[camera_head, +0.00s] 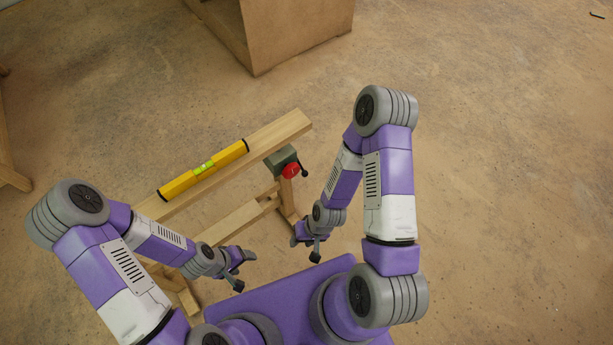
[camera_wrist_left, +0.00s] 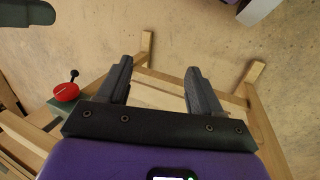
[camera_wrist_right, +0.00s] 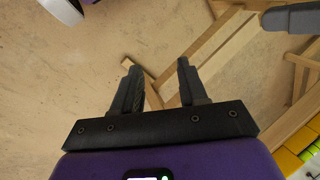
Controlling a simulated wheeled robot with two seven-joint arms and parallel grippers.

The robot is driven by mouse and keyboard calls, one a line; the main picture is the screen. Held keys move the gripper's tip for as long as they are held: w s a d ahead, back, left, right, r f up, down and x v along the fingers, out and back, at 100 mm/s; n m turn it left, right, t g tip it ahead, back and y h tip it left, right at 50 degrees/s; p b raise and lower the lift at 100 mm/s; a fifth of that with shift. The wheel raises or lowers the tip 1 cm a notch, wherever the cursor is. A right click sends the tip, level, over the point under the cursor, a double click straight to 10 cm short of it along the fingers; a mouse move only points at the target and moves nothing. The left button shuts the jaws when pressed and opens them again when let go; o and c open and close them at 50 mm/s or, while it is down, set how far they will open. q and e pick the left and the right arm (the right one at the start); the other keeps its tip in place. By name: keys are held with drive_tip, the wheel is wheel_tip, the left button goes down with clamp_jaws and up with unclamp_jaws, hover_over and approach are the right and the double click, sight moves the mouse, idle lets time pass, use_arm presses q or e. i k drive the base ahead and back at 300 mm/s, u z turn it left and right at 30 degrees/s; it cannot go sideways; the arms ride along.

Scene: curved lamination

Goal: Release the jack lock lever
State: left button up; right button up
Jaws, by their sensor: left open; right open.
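The jack is a grey-green block (camera_head: 281,159) at the right end of the wooden beam. It has a round red part (camera_head: 290,170) on its side and a short black lever (camera_head: 303,172) with a dark knob. In the left wrist view the red part (camera_wrist_left: 66,92) and the black lever (camera_wrist_left: 74,75) show at the left edge, beside the gripper base. My left gripper (camera_head: 246,270) is open and empty, below and left of the jack. My right gripper (camera_head: 304,247) is open and empty, below the jack and apart from it. I cannot see the jack in the right wrist view.
A yellow spirit level (camera_head: 204,170) lies on the wooden beam (camera_head: 278,132) of the trestle. A lower rail (camera_head: 230,222) and legs are near both grippers. A large wooden box (camera_head: 290,35) stands behind.

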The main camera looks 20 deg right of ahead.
sight(305, 174)
drive_tip(key=z, duration=2.25)
drive_tip(key=i, duration=1.85)
drive_tip(key=u, duration=3.9)
